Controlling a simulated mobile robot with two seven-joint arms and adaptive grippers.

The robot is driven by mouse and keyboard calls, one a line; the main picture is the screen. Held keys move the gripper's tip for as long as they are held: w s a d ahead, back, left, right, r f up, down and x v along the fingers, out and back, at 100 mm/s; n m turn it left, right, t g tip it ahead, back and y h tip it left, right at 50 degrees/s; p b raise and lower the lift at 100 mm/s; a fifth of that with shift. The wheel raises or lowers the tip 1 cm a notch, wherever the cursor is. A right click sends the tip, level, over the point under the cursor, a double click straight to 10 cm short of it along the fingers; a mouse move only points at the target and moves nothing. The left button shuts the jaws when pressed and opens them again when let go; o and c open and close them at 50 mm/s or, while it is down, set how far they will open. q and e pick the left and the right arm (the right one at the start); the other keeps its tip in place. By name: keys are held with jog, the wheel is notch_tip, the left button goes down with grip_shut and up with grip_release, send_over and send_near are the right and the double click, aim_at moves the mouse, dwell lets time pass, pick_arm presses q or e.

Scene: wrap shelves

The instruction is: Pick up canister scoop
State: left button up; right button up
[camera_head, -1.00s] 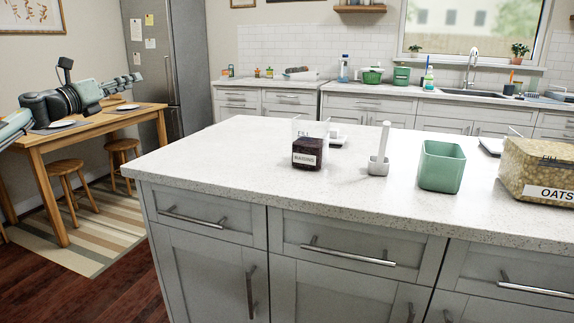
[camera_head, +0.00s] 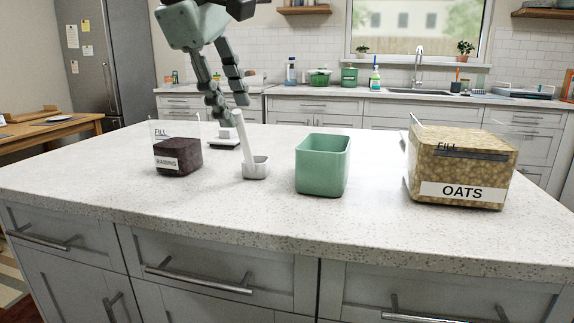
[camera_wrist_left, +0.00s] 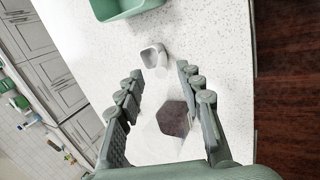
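The canister scoop, white with a square cup (camera_head: 256,168) and an upright handle, stands on the island countertop between the raisins canister and the green bin. My left gripper (camera_head: 228,108) is above the counter, pointing down, open and empty. Its fingertips are close to the top of the scoop handle in the picture; I cannot tell whether they touch. In the left wrist view, the scoop (camera_wrist_left: 153,57) lies just beyond the spread fingertips (camera_wrist_left: 159,72), roughly between them. My right gripper is not in view.
The raisins canister (camera_head: 178,156) is left of the scoop, the green bin (camera_head: 322,165) right of it, and the large oats canister (camera_head: 462,168) farther right. The front counter strip (camera_head: 250,215) is clear.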

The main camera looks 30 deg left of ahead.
aim_at(247, 148)
pick_arm(q)
jog(key=shift+d+f, duration=0.15)
jog(key=shift+f, duration=0.35)
jog(key=x, duration=0.7)
jog(key=shift+w+f, duration=0.1)
jog(key=shift+w, duration=0.05)
grip_shut()
